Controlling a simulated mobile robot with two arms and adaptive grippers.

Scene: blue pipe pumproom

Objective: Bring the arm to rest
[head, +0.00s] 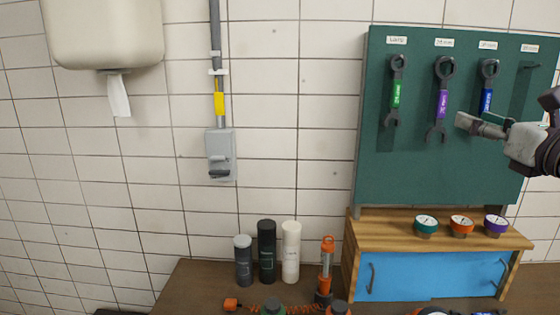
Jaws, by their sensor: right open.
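My right gripper (480,124) comes in from the right edge, with its fingers pointing left. It is open and seems to hold nothing. It is in front of the green tool board (420,172) and hides the lower part of the wrench with the blue grip (487,98). I cannot tell how far it is from the board. My left gripper is not in view.
Wrenches with green (396,92) and purple (442,104) grips hang on the board. Below stands a wooden cabinet (437,243) with several gauges on top. Bottles (267,252) and an orange tool (326,266) stand on the brown bench (200,283).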

